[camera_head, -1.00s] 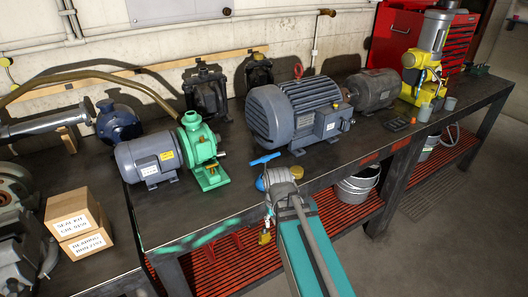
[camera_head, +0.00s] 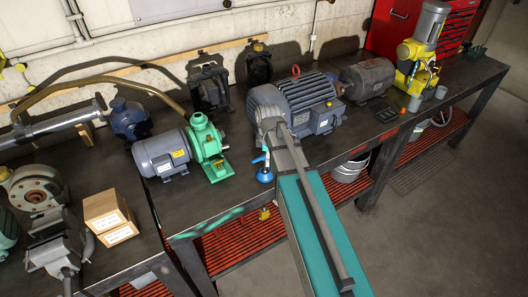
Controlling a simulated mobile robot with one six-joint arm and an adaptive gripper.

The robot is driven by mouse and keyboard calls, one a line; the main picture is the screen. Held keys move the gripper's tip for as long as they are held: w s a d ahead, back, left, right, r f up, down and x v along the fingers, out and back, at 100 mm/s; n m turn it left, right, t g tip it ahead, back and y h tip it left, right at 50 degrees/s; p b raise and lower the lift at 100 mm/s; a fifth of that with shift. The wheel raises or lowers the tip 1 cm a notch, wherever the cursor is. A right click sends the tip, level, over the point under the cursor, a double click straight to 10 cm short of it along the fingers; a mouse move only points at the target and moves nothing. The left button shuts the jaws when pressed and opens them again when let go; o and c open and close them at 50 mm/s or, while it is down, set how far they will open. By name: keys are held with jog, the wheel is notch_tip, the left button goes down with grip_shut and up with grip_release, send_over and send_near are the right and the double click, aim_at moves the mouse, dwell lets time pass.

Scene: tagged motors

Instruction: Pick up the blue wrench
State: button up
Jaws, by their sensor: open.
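A small light-blue handle-like piece (camera_head: 266,154) with a rounder blue part (camera_head: 265,175) below it shows at the bench's front edge, just left of my arm. It is the only clearly blue, tool-like thing in view; I cannot tell for certain that it is the wrench. My gripper (camera_head: 272,126) is at the far end of my grey arm link, in front of the large grey-blue motor (camera_head: 322,97). The gripper is open, but its fingers are hard to make out. I see nothing held in it. My arm hides part of the motor and the bench edge.
A green pump with a grey motor (camera_head: 163,153) stands left of my arm. A cardboard box (camera_head: 108,213) and a vise-like grey tool (camera_head: 55,250) are at the lower left. A yellow machine (camera_head: 418,60) stands at the right.

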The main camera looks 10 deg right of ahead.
aim_at(265, 158)
jog(key=w+r+n+p, duration=0.4)
jog(key=r+n+p, duration=0.1)
jog(key=r+n, duration=0.1)
jog(key=shift+r+n+p, duration=0.3)
jog(key=shift+r+p, duration=0.1)
jog(key=shift+r, duration=0.15)
jog(key=shift+w, duration=0.1)
notch_tip(265, 158, down, 9)
jog(key=b, duration=0.8)
jog(key=shift+r+b, duration=0.15)
jog(key=shift+b, duration=0.2)
jog(key=shift+w+f+b, duration=0.15)
jog(key=shift+f+b, duration=2.45)
grip_shut()
